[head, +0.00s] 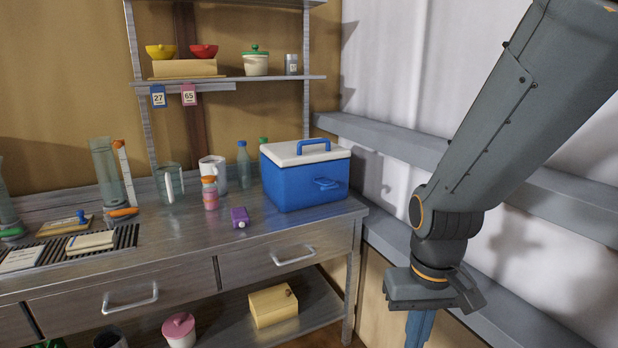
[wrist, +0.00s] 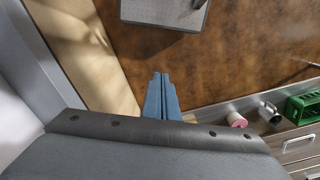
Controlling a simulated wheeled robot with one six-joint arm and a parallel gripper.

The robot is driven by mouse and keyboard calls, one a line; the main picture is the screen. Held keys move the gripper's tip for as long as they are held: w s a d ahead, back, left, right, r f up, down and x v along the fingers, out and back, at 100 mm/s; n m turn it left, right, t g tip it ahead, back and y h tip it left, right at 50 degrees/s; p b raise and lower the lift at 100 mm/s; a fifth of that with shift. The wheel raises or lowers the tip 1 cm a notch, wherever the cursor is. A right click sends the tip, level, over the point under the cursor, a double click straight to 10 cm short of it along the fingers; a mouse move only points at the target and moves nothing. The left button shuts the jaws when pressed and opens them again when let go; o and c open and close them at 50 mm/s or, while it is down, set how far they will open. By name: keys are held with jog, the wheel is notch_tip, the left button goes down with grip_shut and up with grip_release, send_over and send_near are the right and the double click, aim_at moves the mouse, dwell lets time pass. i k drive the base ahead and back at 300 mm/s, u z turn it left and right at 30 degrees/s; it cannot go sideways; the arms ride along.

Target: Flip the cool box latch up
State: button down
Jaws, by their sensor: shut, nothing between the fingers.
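The cool box (head: 290,185) is blue with a white lid and a blue carry handle on top. It stands at the right end of the metal workbench, and its lid is closed. A blue latch (head: 327,183) shows on its front face; I cannot tell its exact position. My gripper (head: 419,332) points down to the right of the bench and below the cool box, apart from it. Its blue fingers are together and empty, as the wrist view (wrist: 160,78) also shows. The cool box is not in the wrist view.
The workbench (head: 150,250) has drawers with handles. A purple item (head: 240,217), a pink-labelled bottle (head: 210,193) and a white mug (head: 213,170) stand left of the cool box. A grey wall rail (head: 390,135) runs behind my arm. Brown floor (wrist: 230,50) lies below my gripper.

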aim_at(327, 184)
jog(key=u, duration=0.1)
jog(key=i, duration=0.85)
jog(key=z, duration=0.4)
